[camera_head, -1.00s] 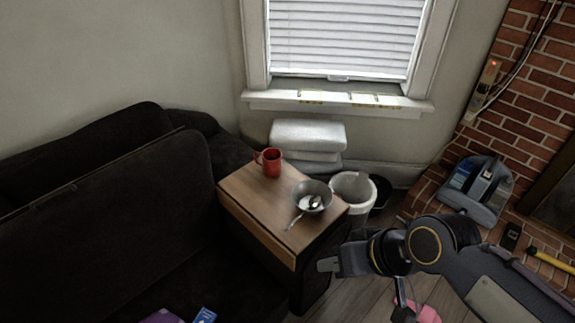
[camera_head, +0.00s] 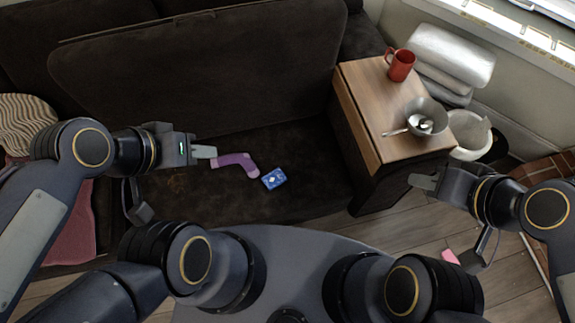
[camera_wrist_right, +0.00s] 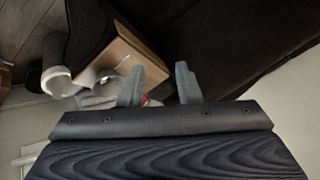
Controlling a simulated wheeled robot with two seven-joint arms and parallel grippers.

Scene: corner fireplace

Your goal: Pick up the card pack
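The card pack (camera_head: 273,179) is a small blue box lying flat on the dark couch seat, just right of a purple sock. My left gripper (camera_head: 212,156) is above the seat to the left of the pack, with its fingertips near the sock and apart from the pack. Its fingers overlap in this view, so I cannot tell their opening. My right gripper (camera_head: 416,181) is to the right, in front of the side table and away from the pack. In the right wrist view its two fingers (camera_wrist_right: 160,85) stand apart with nothing held between them.
The purple sock (camera_head: 236,164) lies beside the pack. The wooden side table (camera_head: 366,92) right of the seat holds a red mug (camera_head: 401,65) and a metal bowl (camera_head: 427,117) with a spoon. A white bin (camera_head: 469,136) stands behind it. The seat around the pack is mostly clear.

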